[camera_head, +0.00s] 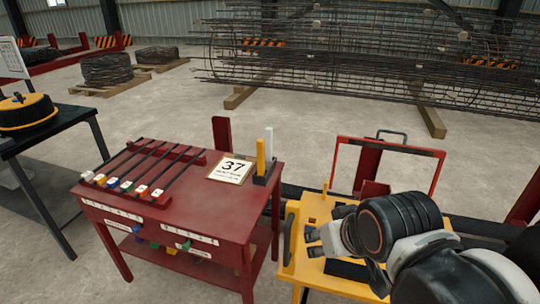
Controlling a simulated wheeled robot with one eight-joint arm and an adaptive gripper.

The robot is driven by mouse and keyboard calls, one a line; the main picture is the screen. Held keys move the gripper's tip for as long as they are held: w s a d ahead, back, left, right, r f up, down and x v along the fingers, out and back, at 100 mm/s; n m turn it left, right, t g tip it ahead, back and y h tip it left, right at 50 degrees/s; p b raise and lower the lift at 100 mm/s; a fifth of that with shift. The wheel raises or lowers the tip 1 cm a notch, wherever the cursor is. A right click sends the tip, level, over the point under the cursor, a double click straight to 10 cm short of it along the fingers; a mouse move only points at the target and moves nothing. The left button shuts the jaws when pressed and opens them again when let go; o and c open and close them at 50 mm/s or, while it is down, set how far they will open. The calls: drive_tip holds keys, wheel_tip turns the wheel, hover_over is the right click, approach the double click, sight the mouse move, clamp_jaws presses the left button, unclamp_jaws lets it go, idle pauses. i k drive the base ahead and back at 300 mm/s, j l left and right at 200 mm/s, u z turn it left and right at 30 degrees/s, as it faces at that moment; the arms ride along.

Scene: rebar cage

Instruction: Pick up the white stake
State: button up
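The white stake (268,143) stands upright in a dark holder (264,180) at the back right corner of the red table. A yellow stake (261,158) stands beside it, on its left and slightly nearer, and covers part of its lower length. My gripper (311,242) is to the right of the red table, low over a yellow stand, and points left. Its two fingertips are apart with nothing seen between them, so it looks open and empty. It is apart from the white stake, to the right and nearer.
The red table (215,215) carries dark rods with coloured end blocks and a card marked 37 (231,169). The yellow stand (300,264) has an upright yellow peg (325,187). A red frame (388,142) stands behind it. The rebar cage (370,60) lies farther back.

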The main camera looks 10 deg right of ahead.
sight(268, 130)
drive_tip(key=i+j+z, duration=0.25)
drive_tip(key=i+j, duration=0.15)
drive_tip(key=j, duration=0.2)
drive_tip(key=i+j+z, duration=0.25)
drive_tip(key=j, duration=0.4)
drive_tip(key=i+j+z, duration=0.1)
drive_tip(key=i+j, duration=0.15)
drive_tip(key=j, duration=0.15)
drive_tip(key=i+j+z, duration=0.15)
drive_tip(key=j, duration=0.2)
drive_tip(key=i+j+z, duration=0.1)
drive_tip(key=j, duration=0.25)
drive_tip(key=i+j+z, duration=0.15)
drive_tip(key=j, duration=0.25)
